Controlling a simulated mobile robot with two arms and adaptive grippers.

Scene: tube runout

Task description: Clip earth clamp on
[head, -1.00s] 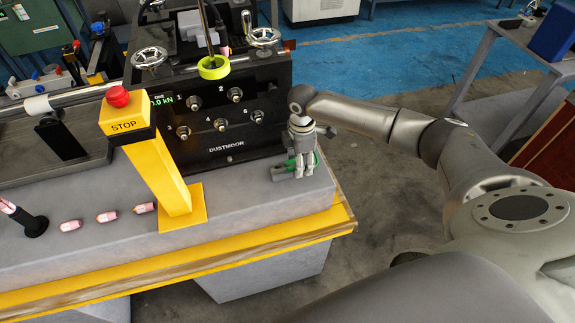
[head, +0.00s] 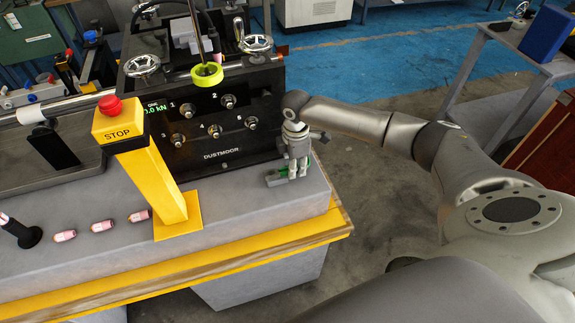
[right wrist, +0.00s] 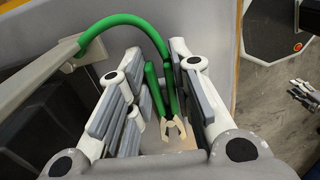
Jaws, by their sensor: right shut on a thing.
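The earth clamp (right wrist: 171,128) has green handles and pale metal jaws. In the right wrist view it sits between the finger pads of my right gripper (right wrist: 155,95), which is shut on its handles. A green cable (right wrist: 112,20) loops from it to the upper left. In the head view my right gripper (head: 298,173) points down at the right end of the grey bench top, with a bit of the clamp's green (head: 283,172) beside the fingers. The clamp's jaws are too small there to tell what they touch.
The black machine (head: 215,130) with several knobs stands just behind and left of the gripper. A yellow stop post (head: 155,180) stands further left, near several pink-tipped pieces (head: 103,226). The bench's yellow edge (head: 270,245) is in front. Floor is open to the right.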

